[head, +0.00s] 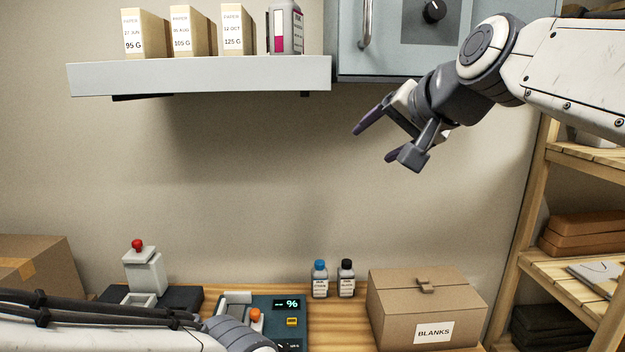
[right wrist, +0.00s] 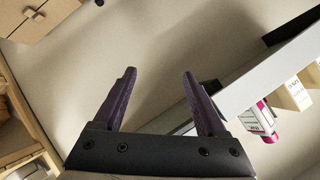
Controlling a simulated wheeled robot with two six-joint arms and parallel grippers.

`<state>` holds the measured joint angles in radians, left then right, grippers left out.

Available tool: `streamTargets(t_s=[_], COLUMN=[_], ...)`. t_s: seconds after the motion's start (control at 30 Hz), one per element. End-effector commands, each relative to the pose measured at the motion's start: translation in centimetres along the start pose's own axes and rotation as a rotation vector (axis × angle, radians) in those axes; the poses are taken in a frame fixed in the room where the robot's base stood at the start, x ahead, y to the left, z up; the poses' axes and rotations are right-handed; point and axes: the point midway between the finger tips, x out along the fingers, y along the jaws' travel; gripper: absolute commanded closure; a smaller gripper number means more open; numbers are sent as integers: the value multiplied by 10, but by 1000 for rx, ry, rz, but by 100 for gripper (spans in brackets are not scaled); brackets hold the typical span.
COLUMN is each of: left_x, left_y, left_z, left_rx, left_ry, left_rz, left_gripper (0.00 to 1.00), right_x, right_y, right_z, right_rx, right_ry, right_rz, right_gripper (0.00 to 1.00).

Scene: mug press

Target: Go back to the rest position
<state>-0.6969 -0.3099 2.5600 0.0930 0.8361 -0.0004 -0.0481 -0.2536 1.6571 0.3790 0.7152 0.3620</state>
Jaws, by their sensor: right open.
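My right gripper (head: 382,142) is raised in front of the wall in the head view, below and right of the wall shelf. Its fingers are spread and empty. In the right wrist view the two dark fingers (right wrist: 157,95) stand apart with only wall between them. My left arm crosses the bottom left of the head view, and its gripper is not visible. The press device (head: 265,312) with a lit "%" display stands on the table, partly hidden by my left arm.
The grey wall shelf (head: 200,76) holds boxes (head: 147,35) and a bottle (head: 286,28). A grey cabinet (head: 400,50) hangs behind my right arm. A BLANKS carton (head: 425,305), two small bottles (head: 320,280) and a red-knobbed device (head: 143,270) stand on the table. Wooden racks (head: 560,270) are right.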

Motion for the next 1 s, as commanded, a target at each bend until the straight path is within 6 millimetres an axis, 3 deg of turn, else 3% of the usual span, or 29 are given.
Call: streamTargets(t_s=[0.03,0.23,0.4,0.5,0.6,0.7,0.8,1.0], left_x=[0,0,0,0,0,0,0,0], left_y=[0,0,0,0,0,0,0,0], left_z=[0,0,0,0,0,0,0,0], left_rx=[0,0,0,0,0,0,0,0], left_ry=[0,0,0,0,0,0,0,0], left_rz=[0,0,0,0,0,0,0,0], left_gripper=[100,100,100,100,100,100,100,100], right_x=[14,36,18,-3,-23,-38,-45,-45], right_y=[6,49,102,138,169,190,201,202], right_z=[39,185,301,352,385,403,410,411], right_rx=[-53,-307,-564,-712,-831,-909,-946,-948], right_ry=[-91,-428,-713,-859,-972,-1044,-1076,-1078], right_rz=[19,95,140,158,170,177,181,181], right_gripper=[26,26,26,26,26,26,26,26])
